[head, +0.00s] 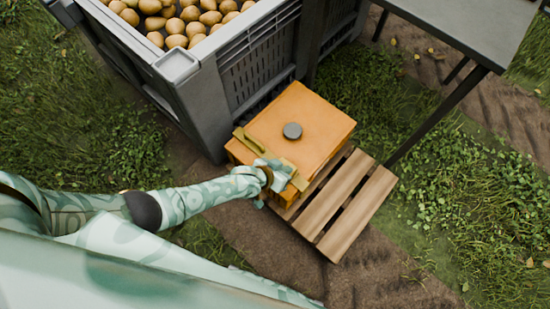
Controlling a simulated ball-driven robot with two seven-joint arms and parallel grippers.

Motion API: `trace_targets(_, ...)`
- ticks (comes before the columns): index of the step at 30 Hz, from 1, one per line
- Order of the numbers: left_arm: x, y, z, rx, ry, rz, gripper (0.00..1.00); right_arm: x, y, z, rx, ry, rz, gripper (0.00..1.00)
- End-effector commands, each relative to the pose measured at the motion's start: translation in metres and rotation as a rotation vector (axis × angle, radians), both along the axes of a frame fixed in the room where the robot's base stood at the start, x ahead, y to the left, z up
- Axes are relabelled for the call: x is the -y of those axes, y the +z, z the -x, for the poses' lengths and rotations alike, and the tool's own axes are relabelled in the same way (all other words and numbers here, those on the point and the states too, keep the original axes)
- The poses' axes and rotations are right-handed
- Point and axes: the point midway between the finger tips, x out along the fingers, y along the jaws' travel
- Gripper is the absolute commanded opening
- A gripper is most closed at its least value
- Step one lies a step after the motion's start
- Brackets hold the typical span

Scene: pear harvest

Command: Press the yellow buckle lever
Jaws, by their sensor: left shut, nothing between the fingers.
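An orange box (312,112) with a dark round knob (292,131) on its lid sits on a wooden pallet (345,205). Yellow buckle parts show along the box's near left edge, with one yellow lever (248,140) at the upper left of that edge. My left gripper (277,176) is shut and empty at the near corner of the box, by the right end of the yellow parts. It hides part of them, and I cannot tell whether it touches them. My right gripper is not in view.
A large grey crate (203,95) full of pears (175,25) stands behind and left of the box. A grey table (480,25) with dark legs is at the upper right. Grass and bare soil lie around the pallet, with free room at the lower right.

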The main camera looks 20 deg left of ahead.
Motion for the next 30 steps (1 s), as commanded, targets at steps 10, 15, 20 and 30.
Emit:
trace_targets(10,0.001,-0.003,-0.001,0.000,-0.001,0.003,0.00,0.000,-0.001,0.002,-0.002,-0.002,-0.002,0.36)
trace_targets(15,-0.004,-0.002,-0.003,0.002,-0.001,0.004,0.00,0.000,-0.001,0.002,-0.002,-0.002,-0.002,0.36)
trace_targets(20,-0.011,-0.001,-0.005,0.002,-0.001,0.005,0.00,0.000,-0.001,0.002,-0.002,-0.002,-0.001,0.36)
trace_targets(30,-0.013,0.000,-0.006,0.001,0.001,0.006,0.00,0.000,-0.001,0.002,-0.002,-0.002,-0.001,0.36)
